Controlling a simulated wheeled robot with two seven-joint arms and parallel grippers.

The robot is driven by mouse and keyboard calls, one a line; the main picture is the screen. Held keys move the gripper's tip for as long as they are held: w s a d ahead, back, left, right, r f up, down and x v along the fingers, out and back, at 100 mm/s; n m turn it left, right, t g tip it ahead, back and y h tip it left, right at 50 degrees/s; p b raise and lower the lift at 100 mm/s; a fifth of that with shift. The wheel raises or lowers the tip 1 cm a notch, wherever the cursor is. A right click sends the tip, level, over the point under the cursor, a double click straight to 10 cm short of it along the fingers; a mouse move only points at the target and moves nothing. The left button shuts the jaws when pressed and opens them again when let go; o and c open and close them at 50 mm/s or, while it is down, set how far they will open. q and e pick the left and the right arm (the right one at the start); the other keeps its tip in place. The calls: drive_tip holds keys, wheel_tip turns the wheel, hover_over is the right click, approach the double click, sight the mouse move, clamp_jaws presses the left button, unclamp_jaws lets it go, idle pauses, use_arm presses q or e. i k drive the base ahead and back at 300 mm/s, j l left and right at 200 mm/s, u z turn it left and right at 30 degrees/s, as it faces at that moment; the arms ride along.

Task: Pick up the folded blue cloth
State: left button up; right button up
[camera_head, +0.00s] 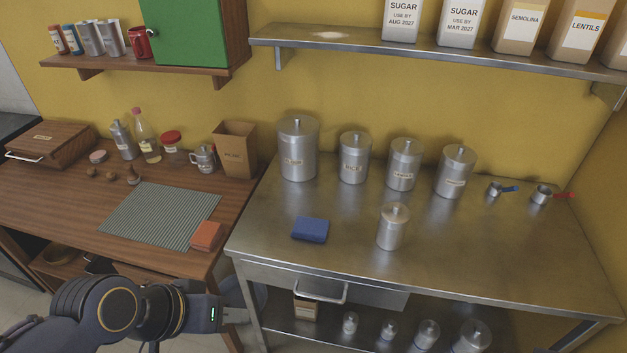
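The folded blue cloth (310,230) lies flat on the steel table (470,270), near its front left part. It is a small dark blue block, left of a small steel canister (393,226). My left gripper (246,315) comes in from the lower left, in front of the table's left front leg and apart from the cloth, lower in the picture. Its fingers are small and seen from the side, so I cannot tell whether they are open or shut. My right gripper is not in view.
Several steel canisters (298,150) stand in a row behind the cloth. A drawer handle (320,292) juts from the table front. The wooden counter (60,190) at left holds an orange folded cloth (207,236) and a striped mat (160,215). Steel around the blue cloth is clear.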

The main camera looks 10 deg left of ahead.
sight(307, 229)
drive_tip(key=z, duration=0.4)
drive_tip(key=j+z, duration=0.15)
drive_tip(key=z, duration=0.2)
drive_tip(key=j+z, duration=0.1)
drive_tip(key=z, duration=0.7)
drive_tip(key=k+j+z, duration=0.15)
drive_tip(key=j+z, duration=0.15)
drive_tip(key=k+j+z, duration=0.55)
drive_tip(key=j, duration=0.15)
drive_tip(key=k+j, duration=0.35)
drive_tip(key=j, duration=0.15)
drive_tip(key=i+z, duration=0.05)
